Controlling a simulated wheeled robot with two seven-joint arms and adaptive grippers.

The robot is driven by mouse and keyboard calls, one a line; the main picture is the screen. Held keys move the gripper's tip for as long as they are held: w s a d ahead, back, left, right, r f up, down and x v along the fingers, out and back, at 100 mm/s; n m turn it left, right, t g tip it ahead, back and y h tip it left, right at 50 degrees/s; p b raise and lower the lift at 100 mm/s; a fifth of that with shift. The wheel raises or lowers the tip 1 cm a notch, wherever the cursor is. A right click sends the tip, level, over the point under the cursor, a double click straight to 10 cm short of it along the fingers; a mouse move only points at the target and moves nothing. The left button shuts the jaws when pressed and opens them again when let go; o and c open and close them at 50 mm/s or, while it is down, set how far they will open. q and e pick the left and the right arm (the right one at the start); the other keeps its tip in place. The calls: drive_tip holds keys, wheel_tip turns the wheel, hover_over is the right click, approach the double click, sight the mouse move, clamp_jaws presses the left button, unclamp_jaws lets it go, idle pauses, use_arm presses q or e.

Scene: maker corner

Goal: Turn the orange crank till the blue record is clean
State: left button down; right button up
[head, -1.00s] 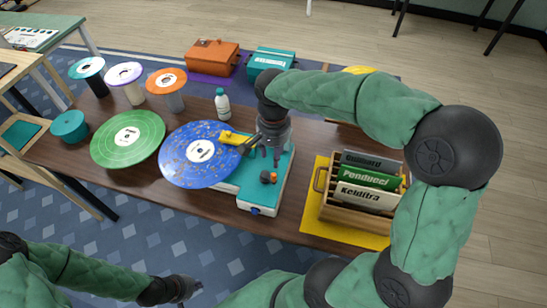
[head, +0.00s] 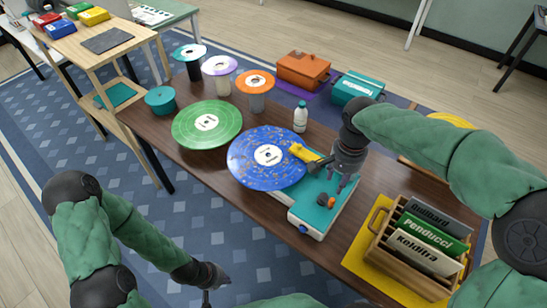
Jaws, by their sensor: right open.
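The blue record (head: 250,172) lies flat on the teal and white cleaning machine (head: 308,218), with orange and pale specks over its surface. A yellow arm (head: 303,152) reaches over its right edge. The orange crank (head: 323,199) with a dark part sits on the machine's teal top, right of the record. My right gripper (head: 338,188) is open and points down just above the crank; I cannot tell whether it touches it. My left gripper (head: 208,290) is low in front of the table, away from the machine; its fingers are too unclear to read.
A green record (head: 185,128) lies left of the blue one. Spindles with discs (head: 255,82), a teal pot (head: 160,100) and a white bottle (head: 300,117) stand behind. A wooden record crate (head: 385,262) on a yellow mat (head: 352,262) stands close on the right.

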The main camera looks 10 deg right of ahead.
sight(333, 199)
wheel_tip(333, 199, down, 12)
drive_tip(key=n+b, duration=0.2)
drive_tip(key=n, duration=1.9)
drive_tip(key=shift+d+n, duration=0.1)
drive_tip(key=shift+n, duration=0.3)
clamp_jaws()
